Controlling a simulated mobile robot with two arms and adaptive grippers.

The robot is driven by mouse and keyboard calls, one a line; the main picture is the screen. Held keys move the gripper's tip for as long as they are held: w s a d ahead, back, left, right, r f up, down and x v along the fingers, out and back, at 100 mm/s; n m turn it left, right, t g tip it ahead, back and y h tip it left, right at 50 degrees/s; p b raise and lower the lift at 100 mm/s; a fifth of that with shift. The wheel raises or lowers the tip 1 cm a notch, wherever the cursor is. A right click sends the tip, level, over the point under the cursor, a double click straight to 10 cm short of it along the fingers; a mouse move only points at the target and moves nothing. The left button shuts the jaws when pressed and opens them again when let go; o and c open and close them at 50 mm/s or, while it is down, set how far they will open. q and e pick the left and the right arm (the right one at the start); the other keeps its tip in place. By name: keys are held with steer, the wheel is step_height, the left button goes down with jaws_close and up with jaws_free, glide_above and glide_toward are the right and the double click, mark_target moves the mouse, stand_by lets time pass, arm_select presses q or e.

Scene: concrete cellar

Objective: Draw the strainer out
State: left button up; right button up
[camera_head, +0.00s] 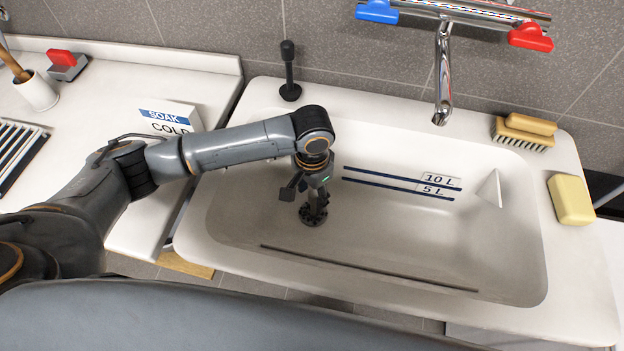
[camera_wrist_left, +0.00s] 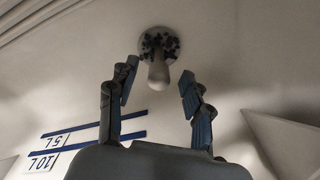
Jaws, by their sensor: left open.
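The strainer sits in the drain on the sink (camera_head: 430,262) floor. Its round dark-holed disc shows in the left wrist view (camera_wrist_left: 172,44), with a pale knob (camera_wrist_left: 158,72) standing up from it. My left gripper (camera_head: 315,203) points down into the basin just above the drain. In the left wrist view its two fingers (camera_wrist_left: 158,84) are apart, one on each side of the knob, with visible gaps and nothing held. My right gripper is not in view.
The tap spout (camera_head: 442,75) hangs over the back of the basin. A black-handled plug tool (camera_head: 289,72) stands on the rear rim. A brush (camera_head: 524,132) and a yellow sponge (camera_head: 570,199) lie at the right. The basin's right half is clear.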

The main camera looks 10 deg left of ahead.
arm_select(q)
steer(key=shift+f, duration=0.75)
jaws_close()
